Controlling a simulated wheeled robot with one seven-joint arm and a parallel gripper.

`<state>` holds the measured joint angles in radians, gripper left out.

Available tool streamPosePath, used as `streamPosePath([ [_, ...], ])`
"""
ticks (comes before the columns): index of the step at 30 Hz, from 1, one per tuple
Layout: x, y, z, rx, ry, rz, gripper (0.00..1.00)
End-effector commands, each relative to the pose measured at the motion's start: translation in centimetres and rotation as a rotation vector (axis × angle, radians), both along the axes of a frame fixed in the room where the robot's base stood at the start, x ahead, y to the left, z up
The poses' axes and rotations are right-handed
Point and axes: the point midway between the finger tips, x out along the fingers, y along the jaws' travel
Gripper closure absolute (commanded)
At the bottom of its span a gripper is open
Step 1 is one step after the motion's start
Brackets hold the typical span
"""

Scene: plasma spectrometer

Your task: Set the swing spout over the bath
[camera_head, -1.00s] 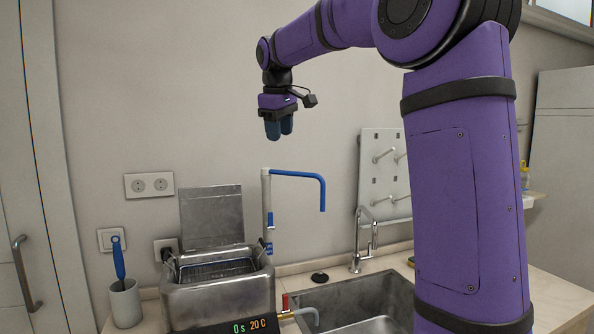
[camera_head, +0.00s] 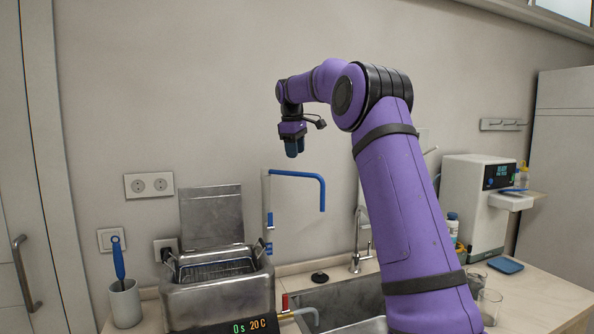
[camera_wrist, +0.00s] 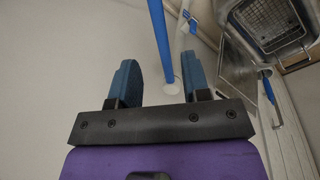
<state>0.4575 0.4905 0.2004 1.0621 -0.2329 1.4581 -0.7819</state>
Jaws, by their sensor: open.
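The swing spout (camera_head: 297,174) is a blue tube on top of a pale upright post (camera_head: 266,205). Its arm points right, and its bent tip hangs over the sink side, away from the bath. The bath (camera_head: 219,287) is a steel tank with its lid raised and a wire basket inside, left of the post. My gripper (camera_head: 294,153) is above the spout arm, pointing down and empty. In the wrist view, the open fingers (camera_wrist: 162,85) have the blue spout (camera_wrist: 160,40) running between them from above, apparently farther off. The bath basket (camera_wrist: 268,20) shows at upper right.
A sink (camera_head: 350,300) with a tap (camera_head: 361,245) lies right of the bath. A red-handled drain valve (camera_head: 286,303) sits at the bath's side. A cup with a blue brush (camera_head: 124,298) stands at left. A white instrument (camera_head: 474,205), bottle and beakers stand at right.

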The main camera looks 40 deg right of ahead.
Motion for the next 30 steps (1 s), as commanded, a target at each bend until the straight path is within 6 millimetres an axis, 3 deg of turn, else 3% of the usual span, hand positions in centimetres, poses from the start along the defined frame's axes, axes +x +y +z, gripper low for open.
streamPosePath([
  [6, 0.3, -0.7, -3.8, 0.001, 0.003, 0.000, 0.57],
  [12, 0.5, -1.0, -6.0, 0.000, 0.002, 0.001, 0.57],
  [24, 0.6, -1.1, -6.7, 0.000, 0.000, 0.000, 0.57],
  [25, 0.6, -1.1, -6.7, 0.000, 0.000, 0.000, 0.59],
  [30, 0.6, -1.1, -6.7, 0.000, 0.000, 0.000, 0.98],
])
